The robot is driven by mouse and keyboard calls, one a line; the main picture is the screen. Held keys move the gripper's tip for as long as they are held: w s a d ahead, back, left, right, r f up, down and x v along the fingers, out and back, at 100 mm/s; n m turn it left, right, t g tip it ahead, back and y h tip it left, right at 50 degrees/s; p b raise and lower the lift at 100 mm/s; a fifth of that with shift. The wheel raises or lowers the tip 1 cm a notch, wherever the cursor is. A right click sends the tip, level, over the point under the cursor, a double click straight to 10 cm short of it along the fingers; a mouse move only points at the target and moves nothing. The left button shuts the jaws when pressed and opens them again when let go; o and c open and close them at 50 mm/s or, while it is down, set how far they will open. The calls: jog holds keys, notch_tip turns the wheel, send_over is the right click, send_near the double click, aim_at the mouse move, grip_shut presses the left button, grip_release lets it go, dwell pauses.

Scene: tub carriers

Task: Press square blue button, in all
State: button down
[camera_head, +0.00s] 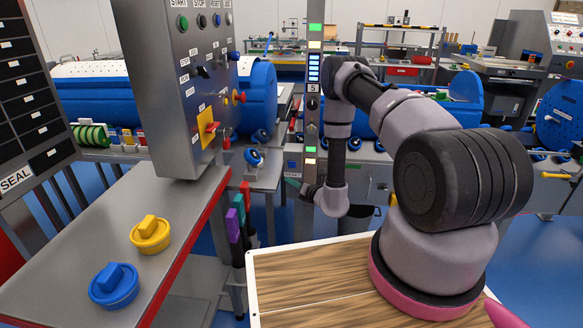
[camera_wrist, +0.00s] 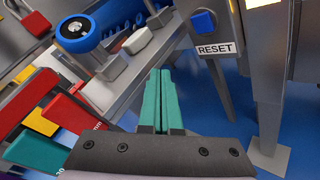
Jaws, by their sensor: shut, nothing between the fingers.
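In the wrist view a square blue button (camera_wrist: 204,22) sits on a grey post, above a white label reading RESET (camera_wrist: 214,49). My gripper (camera_wrist: 161,74) has green fingers held together with nothing between them. The fingertips are below and left of the button in the picture and look apart from it. In the head view my arm reaches forward to the lower part of the grey post (camera_head: 314,90).
A grey control panel (camera_head: 190,70) hangs at left over a bench (camera_head: 110,210) with a yellow knob (camera_head: 150,236) and a blue knob (camera_head: 114,286). Coloured handles (camera_head: 238,215) stand beside the bench.

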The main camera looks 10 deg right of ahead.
send_near(289, 164)
jog(key=shift+s+a+f+x, duration=0.1)
jog(key=shift+a+x, duration=0.1)
jog(key=shift+x, duration=0.7)
jog(key=shift+s+a+f+x, duration=0.1)
jog(key=shift+a+x, duration=0.05)
jog(key=shift+x, duration=0.75)
jog(key=shift+s+a+f+x, duration=0.1)
jog(key=shift+a+x, duration=0.1)
jog(key=shift+x, duration=0.7)
jog(key=shift+w, duration=0.1)
jog(key=shift+w+d, duration=0.15)
jog(key=shift+w, duration=0.1)
jog(key=shift+w+d+r, duration=0.1)
jog(key=shift+w, duration=0.4)
dwell(0.9)
jog(key=shift+s, duration=0.15)
jog(key=shift+s+a, duration=0.25)
jog(key=shift+s, duration=0.45)
